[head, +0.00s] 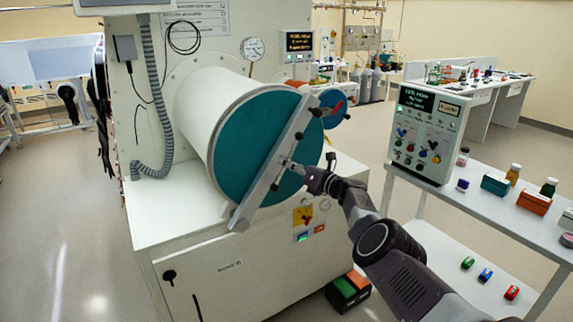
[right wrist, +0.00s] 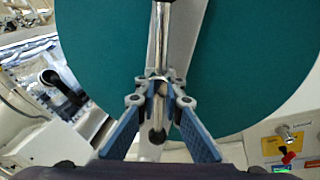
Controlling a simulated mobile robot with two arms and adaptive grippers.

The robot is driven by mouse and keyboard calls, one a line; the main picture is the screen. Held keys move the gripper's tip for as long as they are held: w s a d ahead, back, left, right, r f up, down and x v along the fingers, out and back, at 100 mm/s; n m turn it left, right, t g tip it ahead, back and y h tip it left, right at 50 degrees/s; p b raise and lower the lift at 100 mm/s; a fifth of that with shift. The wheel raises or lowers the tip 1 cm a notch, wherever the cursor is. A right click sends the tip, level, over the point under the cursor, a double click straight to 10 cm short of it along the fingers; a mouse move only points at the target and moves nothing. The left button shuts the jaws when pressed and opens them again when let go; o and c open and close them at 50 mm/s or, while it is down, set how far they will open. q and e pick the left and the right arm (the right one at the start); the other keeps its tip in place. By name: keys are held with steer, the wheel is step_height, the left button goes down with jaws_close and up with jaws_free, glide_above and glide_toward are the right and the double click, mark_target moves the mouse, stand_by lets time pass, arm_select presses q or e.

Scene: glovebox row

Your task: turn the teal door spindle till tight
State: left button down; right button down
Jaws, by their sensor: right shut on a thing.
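The round teal door (head: 245,135) closes the end of a white cylindrical chamber. A grey clamp bar (head: 262,188) lies slanted across it. The door spindle (head: 286,162) is at the bar's middle; its shiny metal handle rod also shows in the right wrist view (right wrist: 160,40), running upright, with a dark ball at its near end. My right gripper (head: 307,171) is at the spindle, and its blue-padded fingers (right wrist: 160,92) are shut on the rod. The fingers hide part of the rod. My left gripper is out of view.
A smaller blue round port with a red handle (head: 337,110) is just right of the door. A control box (head: 428,135) and small bottles stand on a white bench (head: 480,192) at right. Yellow and red switches (head: 303,216) are below the door.

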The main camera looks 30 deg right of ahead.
steer(key=shift+a+f, duration=0.1)
steer(key=shift+f, duration=0.1)
steer(key=c, duration=2)
jaws_free()
steer(key=shift+c, duration=0.2)
steer(key=shift+r, duration=0.1)
steer(key=shift+s, duration=0.15)
steer(key=v, duration=1.1)
steer(key=shift+s+d, duration=0.25)
steer(key=shift+s, duration=0.1)
